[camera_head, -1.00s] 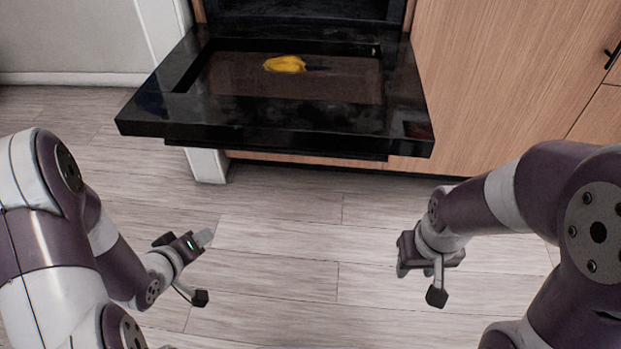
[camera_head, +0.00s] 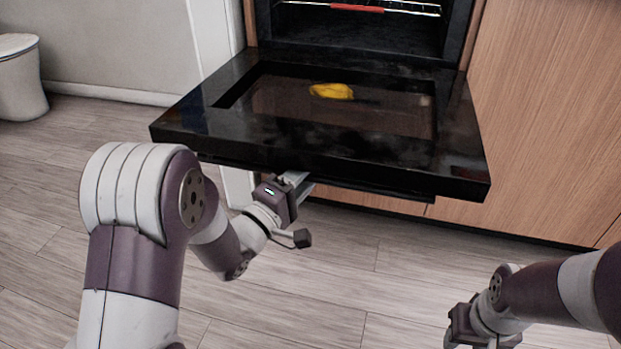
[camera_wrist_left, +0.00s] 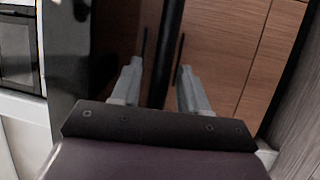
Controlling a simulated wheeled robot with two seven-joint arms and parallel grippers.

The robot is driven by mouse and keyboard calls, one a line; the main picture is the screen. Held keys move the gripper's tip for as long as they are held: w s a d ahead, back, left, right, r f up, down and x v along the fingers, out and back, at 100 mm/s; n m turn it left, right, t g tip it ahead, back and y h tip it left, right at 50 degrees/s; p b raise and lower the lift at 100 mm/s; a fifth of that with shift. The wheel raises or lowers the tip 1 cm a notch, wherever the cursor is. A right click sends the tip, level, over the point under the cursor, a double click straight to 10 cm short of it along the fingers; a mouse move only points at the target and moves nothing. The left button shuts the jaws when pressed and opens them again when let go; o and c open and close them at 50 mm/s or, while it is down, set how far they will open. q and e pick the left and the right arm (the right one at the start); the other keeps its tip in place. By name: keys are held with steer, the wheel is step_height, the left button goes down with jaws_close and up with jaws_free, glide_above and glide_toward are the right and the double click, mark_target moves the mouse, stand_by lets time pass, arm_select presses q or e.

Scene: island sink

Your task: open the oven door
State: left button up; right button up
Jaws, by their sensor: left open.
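The black oven door (camera_head: 230,140) is folded down and lies about level in front of the oven (camera_head: 360,32). A dark handle bar (camera_head: 385,190) runs under its front edge. My left gripper (camera_head: 297,182) is at this edge, left of the door's middle, with its fingertips partly hidden under the door. In the left wrist view, the two fingers (camera_wrist_left: 160,75) are apart, with the dark bar (camera_wrist_left: 172,35) showing between them. I cannot tell whether they touch it. My right gripper (camera_head: 462,332) is low at the bottom right, away from the door; its fingers are not clear.
A yellow item (camera_head: 331,91) lies on the door's inner face. A wire rack with a red strip (camera_head: 357,8) shows inside the oven. Wooden cabinet fronts (camera_head: 545,120) stand to the right. A white bin-like object (camera_head: 20,78) stands far left. The floor (camera_head: 350,285) before the door is clear.

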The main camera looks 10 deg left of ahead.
mark_target(319, 127)
arm_select(q)
steer(key=shift+x, duration=0.8)
jaws_close()
step_height(319, 127, up, 8)
steer(key=p, duration=0.9)
steer(key=r+p, duration=0.1)
steer(key=p, duration=0.2)
steer(key=r+g+p, duration=0.1)
steer(key=r+p, duration=0.1)
steer(key=p, duration=0.1)
steer(key=w+r+n+g+y+p, duration=0.1)
steer(key=r+p, duration=0.1)
steer(key=p, duration=0.2)
steer(key=shift+r, duration=0.1)
jaws_free()
